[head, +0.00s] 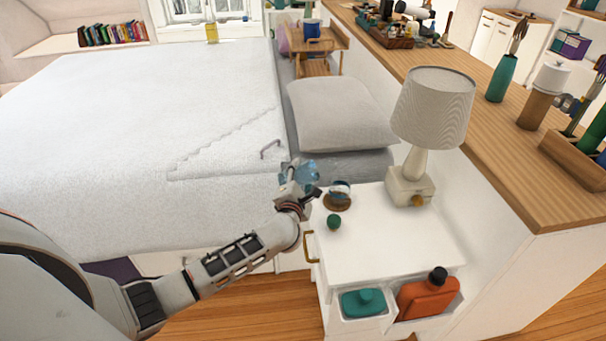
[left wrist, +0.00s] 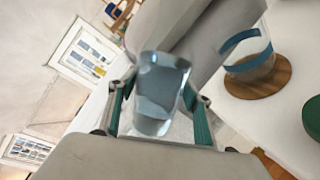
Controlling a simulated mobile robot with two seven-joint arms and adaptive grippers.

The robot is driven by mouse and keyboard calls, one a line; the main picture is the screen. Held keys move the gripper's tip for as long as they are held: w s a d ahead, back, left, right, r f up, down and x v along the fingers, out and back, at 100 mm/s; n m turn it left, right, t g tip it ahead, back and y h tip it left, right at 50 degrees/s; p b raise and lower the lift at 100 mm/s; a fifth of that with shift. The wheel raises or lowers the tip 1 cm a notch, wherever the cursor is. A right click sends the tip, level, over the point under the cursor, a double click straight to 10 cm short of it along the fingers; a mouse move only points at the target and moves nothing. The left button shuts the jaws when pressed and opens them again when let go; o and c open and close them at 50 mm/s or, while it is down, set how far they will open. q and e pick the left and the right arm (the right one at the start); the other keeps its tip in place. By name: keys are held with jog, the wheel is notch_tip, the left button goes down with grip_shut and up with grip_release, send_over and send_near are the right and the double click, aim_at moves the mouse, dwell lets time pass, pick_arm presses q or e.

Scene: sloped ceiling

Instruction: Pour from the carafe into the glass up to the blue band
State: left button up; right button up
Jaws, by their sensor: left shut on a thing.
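My left gripper (head: 297,187) is shut on the clear, bluish carafe (head: 304,171), held beside the bed edge, just left of the nightstand's far corner. The carafe (left wrist: 160,88) also shows between the green-lined fingers of my left gripper (left wrist: 158,105) in the left wrist view. The glass (head: 341,187) with a blue band stands upright on a round wooden coaster (head: 337,203) on the nightstand, right of the carafe and apart from it. The glass (left wrist: 246,54) shows in the left wrist view too. I cannot make out the liquid levels. My right gripper is out of view.
The white nightstand (head: 385,245) carries a lamp (head: 433,108) at the back right and a small round green object (head: 333,221) near the coaster. A bed (head: 130,130) with a pillow (head: 340,113) lies to the left and behind. The nightstand's front middle is clear.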

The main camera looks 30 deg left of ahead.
pick_arm(q)
jog(key=shift+r, duration=0.15)
dwell(0.3)
jog(key=shift+w+r+m+p, duration=0.3)
jog(key=shift+r, duration=0.25)
jog(key=shift+a+r, duration=0.1)
jog(key=shift+r, duration=0.05)
jog(key=shift+f, duration=0.2)
dwell(1.1)
jog(key=shift+m, duration=0.4)
jog(key=shift+r, duration=0.25)
